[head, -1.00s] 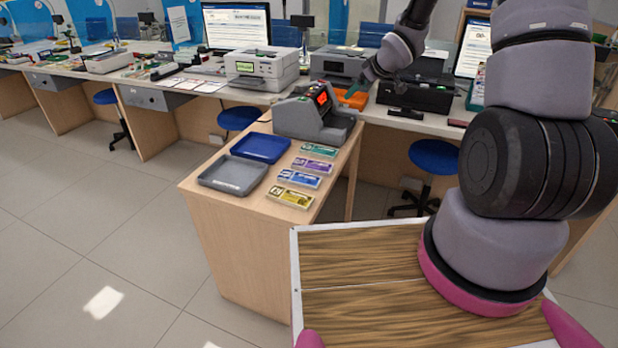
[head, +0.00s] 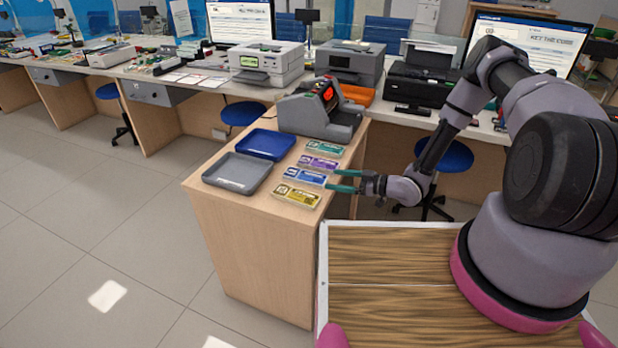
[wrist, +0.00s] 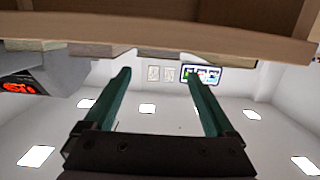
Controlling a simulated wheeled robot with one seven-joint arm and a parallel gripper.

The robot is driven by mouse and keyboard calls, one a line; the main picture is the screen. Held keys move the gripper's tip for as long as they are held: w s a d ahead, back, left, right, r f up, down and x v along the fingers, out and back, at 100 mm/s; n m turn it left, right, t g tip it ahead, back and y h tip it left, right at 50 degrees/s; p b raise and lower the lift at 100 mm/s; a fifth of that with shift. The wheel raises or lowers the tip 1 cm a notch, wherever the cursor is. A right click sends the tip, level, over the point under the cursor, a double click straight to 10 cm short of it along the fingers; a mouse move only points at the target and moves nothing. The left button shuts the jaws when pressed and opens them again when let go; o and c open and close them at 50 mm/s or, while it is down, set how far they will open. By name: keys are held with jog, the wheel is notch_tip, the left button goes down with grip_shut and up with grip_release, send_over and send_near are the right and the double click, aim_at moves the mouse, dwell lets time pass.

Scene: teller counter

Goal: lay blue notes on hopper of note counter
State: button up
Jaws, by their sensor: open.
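The blue notes (head: 304,177) lie flat on the small wooden table, between the purple notes (head: 318,163) and the yellow notes (head: 296,195). The grey note counter (head: 312,116) stands at the table's far end, with a lit red display (head: 328,97). I cannot make out anything lying on its hopper. My gripper (head: 331,180) has green fingers, apart and empty, at the table's right edge, with the tips close to the right end of the blue notes. The wrist view shows the open fingers (wrist: 157,78) near the table edge; the notes are hard to tell apart there.
Green notes (head: 325,148) lie nearest the counter. A blue tray (head: 266,145) and a grey tray (head: 237,173) fill the table's left side. A blue stool (head: 455,156) stands behind my forearm. Printers (head: 267,63) and monitors line the long desk behind.

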aim_at(308, 176)
jog(key=x, duration=1)
jog(key=shift+w+a+f, duration=0.1)
jog(key=shift+w+f, duration=0.15)
jog(key=shift+c, duration=0.3)
jog(key=c, duration=1.2)
notch_tip(308, 176, up, 11)
jog(key=w+d+r+m+t+h, duration=0.3)
jog(key=w+d+r+t, duration=0.1)
jog(key=d, duration=0.2)
jog(key=w+d+r+m+t+h, duration=0.2)
jog(key=w+d+r+m+t, duration=0.1)
jog(key=d, duration=0.3)
jog(key=d+r+m+t+h, duration=0.25)
jog(key=d+m+h, duration=0.2)
jog(key=d, duration=0.55)
jog(key=d+r+m+t+h, duration=0.1)
jog(key=d+r+m+h, duration=0.3)
jog(key=d, duration=0.5)
jog(key=s+d+r+h, duration=0.1)
jog(key=s+r+h, duration=0.1)
jog(key=s, duration=0.3)
jog(key=shift+s+r, duration=0.15)
jog(key=shift+s, duration=0.2)
